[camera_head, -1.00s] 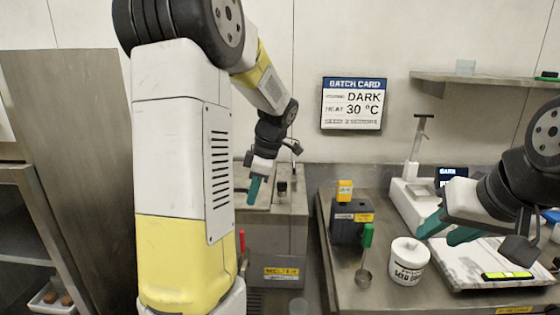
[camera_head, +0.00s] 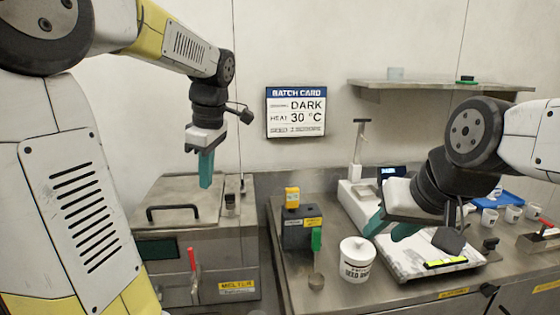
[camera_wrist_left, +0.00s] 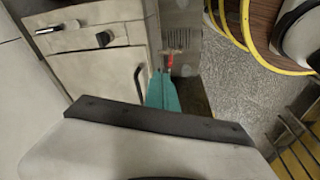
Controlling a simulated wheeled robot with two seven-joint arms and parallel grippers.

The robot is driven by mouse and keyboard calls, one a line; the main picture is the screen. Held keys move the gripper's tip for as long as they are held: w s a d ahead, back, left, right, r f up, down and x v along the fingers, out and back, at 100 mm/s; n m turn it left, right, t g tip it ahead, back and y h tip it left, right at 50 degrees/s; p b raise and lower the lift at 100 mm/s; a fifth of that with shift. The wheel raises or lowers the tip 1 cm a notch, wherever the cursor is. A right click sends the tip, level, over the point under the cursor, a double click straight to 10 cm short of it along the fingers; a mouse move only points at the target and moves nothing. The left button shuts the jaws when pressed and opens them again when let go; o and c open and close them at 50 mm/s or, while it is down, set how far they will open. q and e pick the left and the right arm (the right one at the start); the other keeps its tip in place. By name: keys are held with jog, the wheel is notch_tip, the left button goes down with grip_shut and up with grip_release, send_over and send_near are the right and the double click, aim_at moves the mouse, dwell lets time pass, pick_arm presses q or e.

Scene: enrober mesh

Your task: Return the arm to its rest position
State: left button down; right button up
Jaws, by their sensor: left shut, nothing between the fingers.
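My left arm comes in from the left in the head view, raised and bent. Its gripper (camera_head: 205,182) hangs with teal fingers pointing down, closed together and empty, in front of the wall above the melter (camera_head: 197,255). In the left wrist view the same fingers (camera_wrist_left: 163,92) show together with nothing between them. My right gripper (camera_head: 388,230) is over the bench at the right, its two teal fingers apart with nothing visible between them, near the marble slab (camera_head: 410,258) and the white seed tub (camera_head: 357,262).
The melter's closed lid has a black handle (camera_head: 172,209); a red-handled lever (camera_head: 193,264) is at its front. A shelf (camera_head: 440,86) juts from the wall.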

pick_arm(q)
jog(key=s+d+f+m+t+h, duration=0.1)
jog(key=s+d+m+t+h, duration=0.1)
jog(key=s+d+m, duration=0.2)
jog(key=s+d+f+m+t+h, duration=0.1)
jog(key=s+d+m+t+h, duration=0.1)
jog(key=s+m, duration=0.7)
jog(key=shift+s+d+f+m+t, duration=0.2)
jog(key=shift+s+d+m+t, duration=0.3)
jog(key=shift+d+m, duration=1.3)
jog(key=shift+w+a+m, duration=0.1)
jog(key=shift+a+m, duration=0.4)
jog(key=shift+a, duration=0.05)
